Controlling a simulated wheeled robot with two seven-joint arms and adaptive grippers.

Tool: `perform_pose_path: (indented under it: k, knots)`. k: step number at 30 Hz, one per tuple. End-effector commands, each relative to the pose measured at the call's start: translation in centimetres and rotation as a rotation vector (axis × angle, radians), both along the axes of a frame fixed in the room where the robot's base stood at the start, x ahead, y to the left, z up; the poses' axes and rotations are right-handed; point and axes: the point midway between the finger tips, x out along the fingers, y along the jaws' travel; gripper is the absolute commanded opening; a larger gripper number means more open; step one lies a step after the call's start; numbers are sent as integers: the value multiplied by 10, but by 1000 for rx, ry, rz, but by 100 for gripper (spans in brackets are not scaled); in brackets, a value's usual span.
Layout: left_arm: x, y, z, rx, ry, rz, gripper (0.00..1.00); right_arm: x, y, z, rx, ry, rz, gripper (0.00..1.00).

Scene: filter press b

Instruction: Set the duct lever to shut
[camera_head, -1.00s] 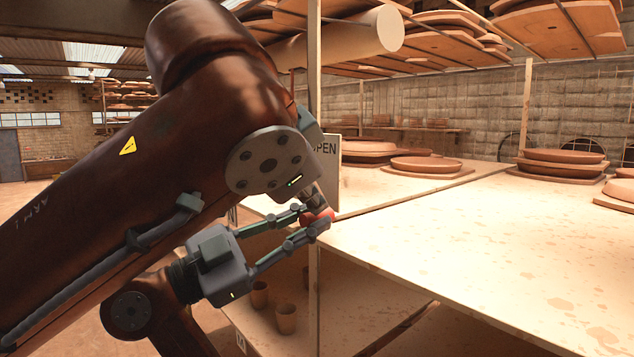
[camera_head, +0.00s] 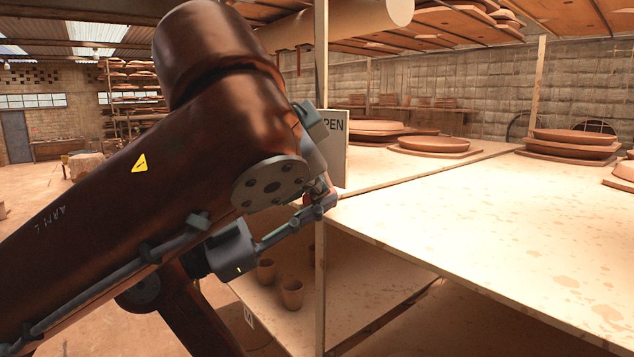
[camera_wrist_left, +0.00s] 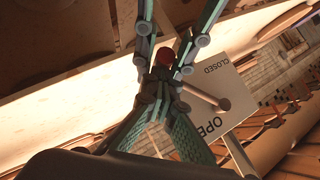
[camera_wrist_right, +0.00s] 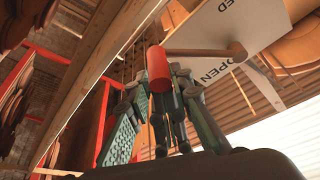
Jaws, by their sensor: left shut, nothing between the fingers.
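The lever's red grip (camera_wrist_right: 158,70) shows in the right wrist view. Its rod (camera_wrist_right: 205,53) runs to a pivot at the white sign (camera_wrist_right: 222,25), which has OPEN and partly cut-off closed lettering. In the left wrist view, the grip's end (camera_wrist_left: 165,57) sits among the fingers of both grippers, and the sign (camera_wrist_left: 235,90) reads CLOSED and OPE. My right gripper (camera_wrist_right: 160,85) has its fingers on either side of the grip; whether they press on it is unclear. My left gripper (camera_wrist_left: 162,88) is shut and empty, close beside the grip. In the head view, the sign (camera_head: 338,155) is partly hidden by my left arm.
A wooden post (camera_head: 321,60) stands beside the sign. A pale shelf top (camera_head: 480,230) spreads right, with stacked clay discs (camera_head: 570,145) at the back. Clay cups (camera_head: 291,293) stand on the lower shelf. A round duct (camera_head: 330,25) runs overhead.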

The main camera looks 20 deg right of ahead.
Motion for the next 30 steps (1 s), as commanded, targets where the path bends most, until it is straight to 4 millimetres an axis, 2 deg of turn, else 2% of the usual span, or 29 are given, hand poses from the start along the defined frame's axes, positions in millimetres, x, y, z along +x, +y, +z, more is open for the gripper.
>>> perform_pose_path:
  k: [1,7,17,20,30]
  knots:
    - [6,2,-6,7,12,10,0,-5,0,4,1,-14,-3,21]
    - [4,2,-4,3,9,7,0,-4,0,2,2,-10,-1,34]
    - [2,1,-2,0,4,3,0,-2,4,0,3,-5,1,34]
    - [2,1,-1,0,3,2,0,-3,15,-3,1,-4,2,34]
    - [2,0,-1,-1,3,2,0,-11,80,-25,0,-4,1,34]
